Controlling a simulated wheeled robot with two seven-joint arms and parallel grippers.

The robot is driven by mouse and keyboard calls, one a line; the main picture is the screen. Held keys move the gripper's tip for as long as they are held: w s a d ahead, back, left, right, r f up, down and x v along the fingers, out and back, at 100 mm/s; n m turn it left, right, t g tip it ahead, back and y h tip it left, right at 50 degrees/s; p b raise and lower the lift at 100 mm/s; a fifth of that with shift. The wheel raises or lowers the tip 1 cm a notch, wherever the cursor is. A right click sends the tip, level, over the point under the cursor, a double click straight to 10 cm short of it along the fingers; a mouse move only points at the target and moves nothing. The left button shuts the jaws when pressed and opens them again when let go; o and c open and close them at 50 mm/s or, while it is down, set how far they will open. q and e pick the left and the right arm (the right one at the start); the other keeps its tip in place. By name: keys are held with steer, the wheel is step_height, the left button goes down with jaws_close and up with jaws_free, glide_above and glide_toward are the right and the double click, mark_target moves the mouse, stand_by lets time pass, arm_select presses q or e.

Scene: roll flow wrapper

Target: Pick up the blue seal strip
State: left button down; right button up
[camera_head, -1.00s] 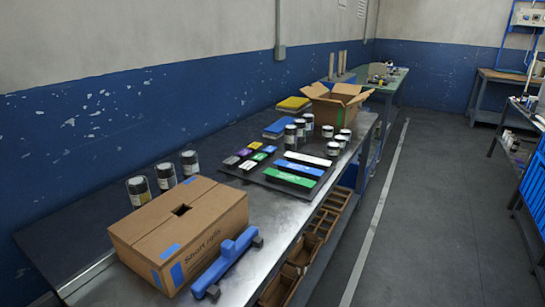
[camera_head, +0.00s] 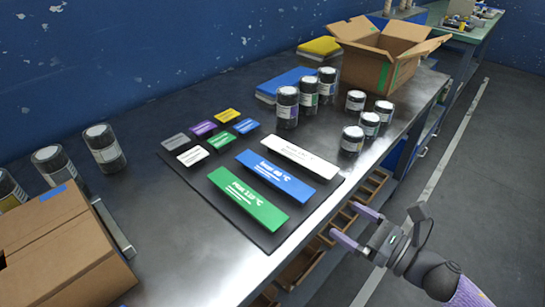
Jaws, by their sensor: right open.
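The blue seal strip (camera_head: 276,179) lies flat on a dark mat (camera_head: 265,238). It sits between a white strip (camera_head: 300,157) and a green strip (camera_head: 247,200). My right gripper (camera_head: 350,226) is open and empty, off the front edge of the bench, to the right of and below the strips in the picture. Nothing covers the blue strip. My left gripper is not in view.
Several small coloured tags (camera_head: 221,141) lie on the mat's far side. Jars (camera_head: 287,107) stand behind and to the right. An open cardboard box (camera_head: 384,58) is at the back. A closed carton (camera_head: 60,250) stands front left. Wooden bins (camera_head: 301,268) sit below the bench edge.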

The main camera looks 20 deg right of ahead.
mark_target(309, 196)
steer(key=b+x, duration=0.2)
steer(key=x, duration=0.7)
steer(key=shift+a+r, duration=0.1)
steer(key=shift+a, duration=0.1)
steer(key=shift+w+a+b, duration=0.15)
steer(key=shift+w+b, duration=0.1)
steer(key=shift+b, duration=0.05)
steer(key=shift+r, duration=0.1)
steer(key=shift+c, duration=0.7)
steer(key=c, duration=1.1)
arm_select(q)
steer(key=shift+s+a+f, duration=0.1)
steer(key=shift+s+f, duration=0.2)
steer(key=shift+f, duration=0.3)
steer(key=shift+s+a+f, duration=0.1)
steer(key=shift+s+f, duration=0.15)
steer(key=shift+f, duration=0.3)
